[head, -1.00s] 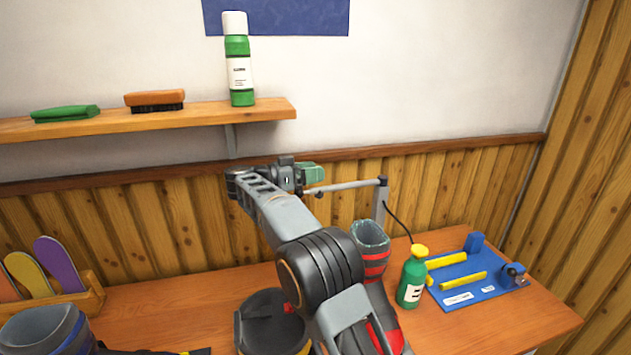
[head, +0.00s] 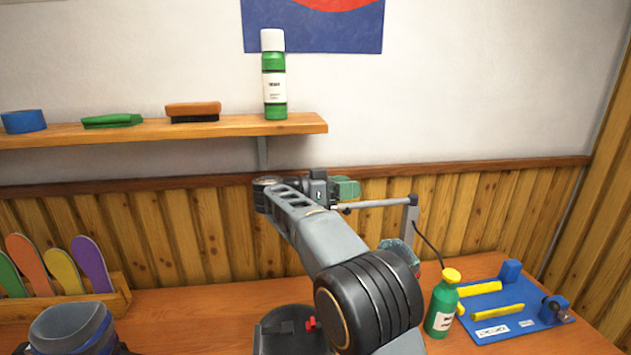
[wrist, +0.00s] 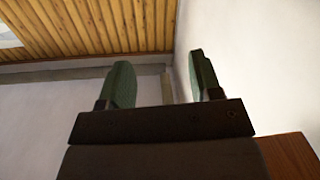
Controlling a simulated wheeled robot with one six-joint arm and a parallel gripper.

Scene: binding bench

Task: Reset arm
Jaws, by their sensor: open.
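My gripper (wrist: 158,88) shows in the wrist view with its two green fingers apart and nothing between them. Behind the fingers are a pale wall and a wood-slat surface. In the head view my arm reaches up over the bench, and the green end of my gripper (head: 345,189) is in front of the wood panelling, below the shelf. The fingertips are too small there to make out. My gripper is clear of the bench top.
A shelf (head: 200,131) holds a green-and-white can (head: 274,85), a brush (head: 193,111), a green item (head: 112,121) and blue tape (head: 23,121). On the bench (head: 190,320) are a green bottle (head: 442,305), a blue jig (head: 490,325), a boot (head: 75,330) and a rack (head: 120,300).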

